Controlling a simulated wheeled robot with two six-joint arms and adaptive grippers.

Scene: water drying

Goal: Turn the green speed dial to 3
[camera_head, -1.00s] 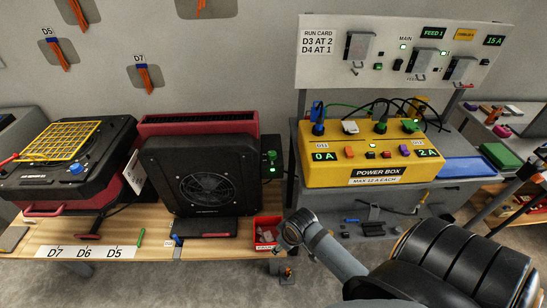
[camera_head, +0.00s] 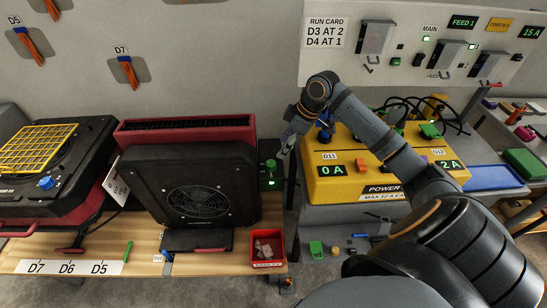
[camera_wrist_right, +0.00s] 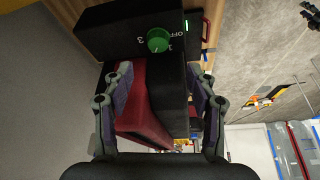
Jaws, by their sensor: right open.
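The green speed dial (camera_head: 271,164) is on the black control box at the right side of the black-and-red dryer (camera_head: 193,187). In the right wrist view the dial (camera_wrist_right: 158,40) lies beyond the fingertips, with OFF, 1 and 3 printed around it. I cannot tell clearly which mark it points to. My right gripper (camera_head: 286,146) is just right of and slightly above the dial in the head view. In the wrist view my right gripper (camera_wrist_right: 160,80) is open, its fingers apart, empty and not touching the dial. My left gripper is not in view.
The yellow power box (camera_head: 325,188) stands close behind my right forearm, with cables on top. A red bin (camera_head: 267,248) sits below the dial at the bench edge. Another dryer with a yellow grille (camera_head: 38,148) stands at left. A green light shows beneath the dial.

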